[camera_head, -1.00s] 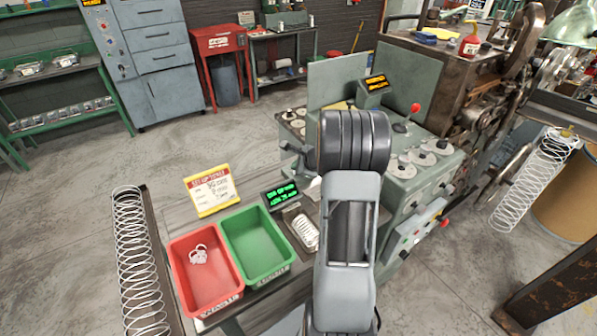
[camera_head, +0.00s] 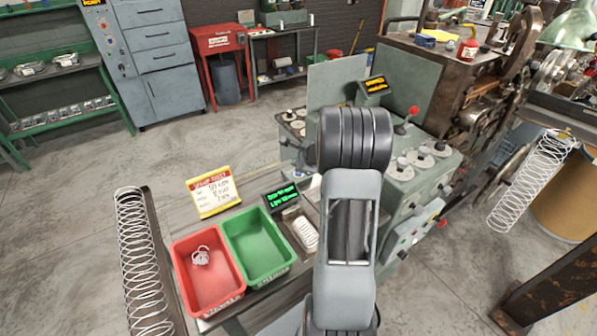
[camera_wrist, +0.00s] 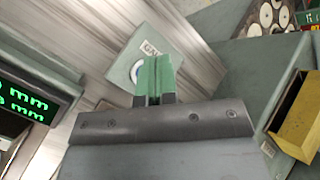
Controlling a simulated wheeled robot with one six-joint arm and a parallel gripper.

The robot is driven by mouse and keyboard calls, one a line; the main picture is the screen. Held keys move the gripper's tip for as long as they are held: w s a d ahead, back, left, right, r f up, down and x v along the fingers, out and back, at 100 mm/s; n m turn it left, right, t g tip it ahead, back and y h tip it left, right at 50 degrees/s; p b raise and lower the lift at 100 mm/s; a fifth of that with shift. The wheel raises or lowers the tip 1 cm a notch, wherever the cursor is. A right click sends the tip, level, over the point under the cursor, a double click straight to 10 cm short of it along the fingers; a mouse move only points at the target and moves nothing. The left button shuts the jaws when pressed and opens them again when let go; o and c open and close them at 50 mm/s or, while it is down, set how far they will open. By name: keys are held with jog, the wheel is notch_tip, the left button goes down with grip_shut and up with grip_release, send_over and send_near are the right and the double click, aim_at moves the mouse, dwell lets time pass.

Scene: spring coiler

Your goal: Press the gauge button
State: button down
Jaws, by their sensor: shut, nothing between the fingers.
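The gauge button, a small blue-and-white round (camera_wrist: 136,72), sits on a grey-green plate with a partly hidden dark-lettered label in the wrist view. My gripper (camera_wrist: 159,62) has its two green fingers pressed together with nothing between them. The fingertips overlap the right part of the button in the picture and hide some of it and of the label. I cannot tell whether they touch it. In the head view my wrist hides most of the gripper. A small display with green digits (camera_head: 286,197) stands beside the plate, and it also shows in the wrist view (camera_wrist: 30,100).
A red bin (camera_head: 208,286) with a pale coil in it and a green bin (camera_head: 258,258) stand on the bench. A tray holding a spring (camera_head: 305,233) is beside them. A yellow-edged ticket (camera_head: 213,193) stands behind. The green machine (camera_head: 405,180) is close on the right.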

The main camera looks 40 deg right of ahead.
aim_at(298, 174)
jog(key=shift+r+p, duration=1.25)
jog(key=shift+r, duration=0.7)
jog(key=s+a+r+n+g+y, duration=0.1)
jog(key=s+a+r+n, duration=0.25)
jog(key=a+n, duration=0.35)
jog(key=s+a+r+n+g+y, duration=0.15)
jog(key=a+r+n, duration=0.3)
jog(key=a, duration=0.55)
jog(key=s+a+r+n+g+h, duration=0.1)
jog(key=s+a+r+n, duration=0.1)
jog(key=s+a+n, duration=0.2)
jog(key=s+a+r+n+g+h, duration=0.1)
jog(key=s+a+r+n+h, duration=0.1)
jog(key=s+n, duration=0.7)
jog(key=s+a, duration=0.1)
jog(key=s, duration=0.2)
jog(key=shift+s+a+n, duration=0.3)
jog(key=shift+a+n, duration=0.05)
jog(key=shift+a, duration=0.05)
jog(key=shift+h, duration=0.25)
